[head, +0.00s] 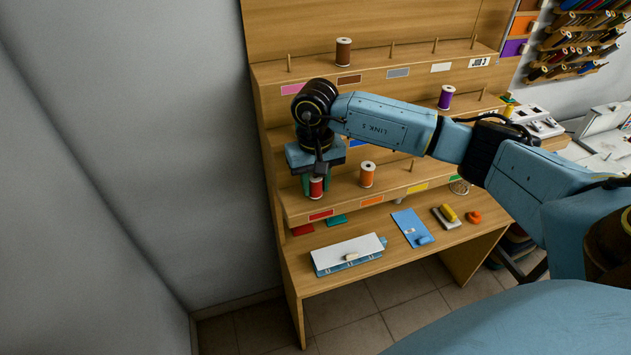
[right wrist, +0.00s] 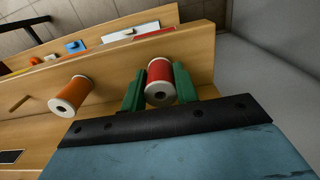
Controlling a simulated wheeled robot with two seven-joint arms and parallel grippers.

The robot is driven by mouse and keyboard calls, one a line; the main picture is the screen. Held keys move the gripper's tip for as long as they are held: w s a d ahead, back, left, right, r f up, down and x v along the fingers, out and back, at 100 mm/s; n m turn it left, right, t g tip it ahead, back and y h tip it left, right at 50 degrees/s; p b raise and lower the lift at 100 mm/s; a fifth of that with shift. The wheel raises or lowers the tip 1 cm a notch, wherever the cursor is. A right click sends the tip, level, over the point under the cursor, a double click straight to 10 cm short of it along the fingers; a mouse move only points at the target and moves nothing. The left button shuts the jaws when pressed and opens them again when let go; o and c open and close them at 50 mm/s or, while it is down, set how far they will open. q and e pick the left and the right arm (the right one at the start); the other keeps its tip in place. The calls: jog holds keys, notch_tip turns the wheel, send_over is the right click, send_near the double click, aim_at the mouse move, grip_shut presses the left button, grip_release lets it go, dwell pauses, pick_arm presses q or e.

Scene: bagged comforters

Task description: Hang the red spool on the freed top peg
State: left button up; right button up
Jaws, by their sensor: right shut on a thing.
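The red spool (head: 316,188) is at the left end of the lowest shelf, above a red label. My right gripper (head: 316,182) reaches down over it. In the right wrist view its green fingers (right wrist: 160,88) are on both sides of the red spool (right wrist: 159,72), shut on it. I cannot tell whether the spool still sits on its peg. The top shelf has bare pegs: one at the left end over a pink label (head: 289,62), and others (head: 391,49) (head: 435,45) to the right of the brown spool (head: 343,52). My left gripper is not in view.
An orange spool (head: 367,175) stands right of the red one and also shows in the right wrist view (right wrist: 72,95). A purple spool (head: 446,97) is on the middle shelf. My right arm crosses before the shelves. A white-topped box (head: 348,253) lies on the desk below.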

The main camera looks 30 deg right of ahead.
jog(key=shift+f+b, duration=0.3)
jog(key=shift+f, duration=0.05)
jog(key=o, duration=1.7)
jog(key=shift+c, duration=0.2)
jog(key=shift+r+p, duration=1.75)
jog(key=shift+r, duration=1.75)
jog(key=shift+r, duration=0.1)
notch_tip(320, 180, up, 13)
jog(key=b, duration=0.1)
jog(key=shift+b, duration=0.3)
